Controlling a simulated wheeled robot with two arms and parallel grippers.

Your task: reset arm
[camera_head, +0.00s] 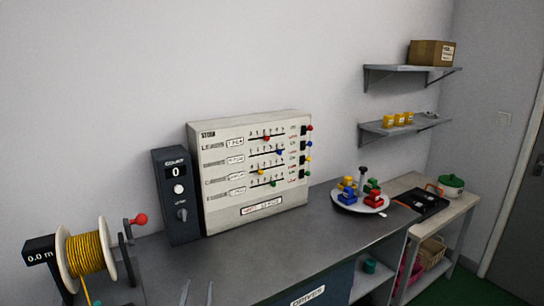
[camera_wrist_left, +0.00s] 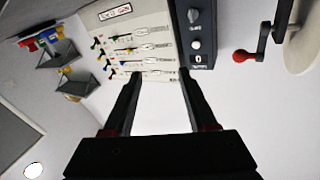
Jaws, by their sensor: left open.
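My left gripper (camera_head: 197,293) shows only as two thin fingertips at the bottom edge of the head view, over the grey bench. In the left wrist view, my left gripper (camera_wrist_left: 160,76) has its two dark fingers spread apart with nothing between them. Beyond them are the white panel with coloured sliders (camera_wrist_left: 125,28) and the dark counter box (camera_wrist_left: 196,40), both seen upside down and apart from the fingers. My right gripper is in neither view.
On the bench (camera_head: 300,248) stand the slider panel (camera_head: 250,198), the counter box (camera_head: 179,222), a yellow cable reel (camera_head: 86,253) with a red-knobbed crank (camera_head: 139,219), and a round tray (camera_head: 343,205) of coloured parts. Wall shelves (camera_head: 398,126) hang at right. The bench's front middle is clear.

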